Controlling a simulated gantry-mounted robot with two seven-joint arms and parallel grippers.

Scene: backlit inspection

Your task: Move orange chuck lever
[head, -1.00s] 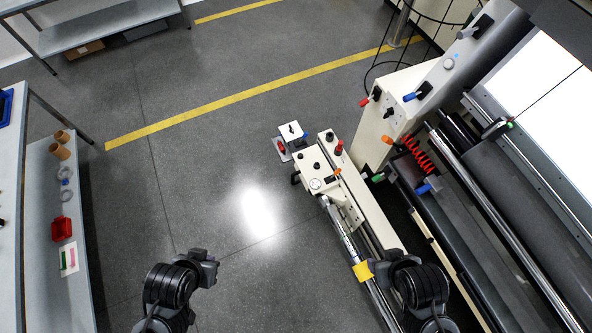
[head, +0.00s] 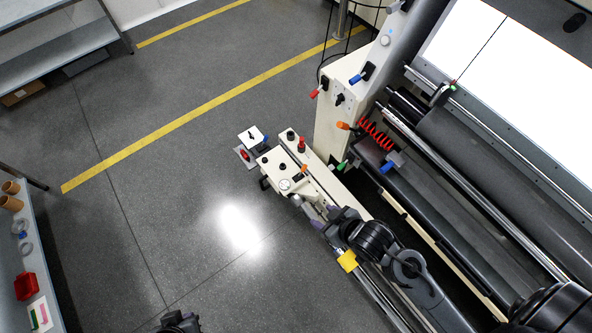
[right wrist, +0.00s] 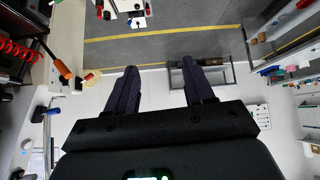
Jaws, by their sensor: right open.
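A small orange lever (head: 304,169) sits on the cream chuck block (head: 284,172) beside a round dial in the head view. Another orange-tipped lever (head: 343,125) stands on the cream machine housing near the red coil; an orange handle (right wrist: 60,66) also shows at the left of the right wrist view. The frames do not settle which one the task names. My right gripper (head: 322,212) is close to the chuck block, on its near side. In the right wrist view its fingers (right wrist: 160,88) are apart with nothing between them. My left gripper (head: 179,322) is mostly cut off at the bottom edge.
A red knob (head: 301,144) stands on the cream arm by the chuck block. Blue (head: 355,79) and green (head: 342,166) handles project from the machine nearby. The red coil (head: 375,135) lies beside rollers. Open floor (head: 180,190) lies to the left.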

